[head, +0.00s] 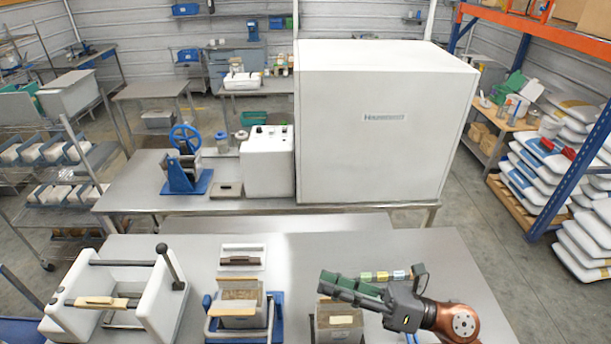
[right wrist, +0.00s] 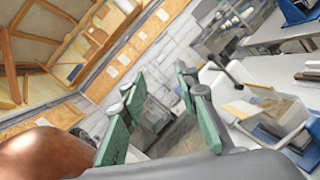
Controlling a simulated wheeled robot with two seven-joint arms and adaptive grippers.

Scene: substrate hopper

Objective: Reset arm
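My right gripper (head: 326,284) reaches in from the lower right of the head view, its green fingers pointing left above the front metal table (head: 400,262). In the right wrist view, the two green fingers (right wrist: 160,88) stand well apart with nothing between them. The gripper is open and empty. In the head view it appears over a bin with grey-brown contents (head: 338,322), which it partly hides; its height above the bin is hard to tell. My left arm and gripper show in neither view.
A white-sided frame with a black lever (head: 170,268) stands on the table's left. A second filled bin (head: 238,302) sits in a blue holder (head: 275,310). A large white cabinet (head: 380,150) and a blue-wheeled device (head: 186,165) stand on the table behind.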

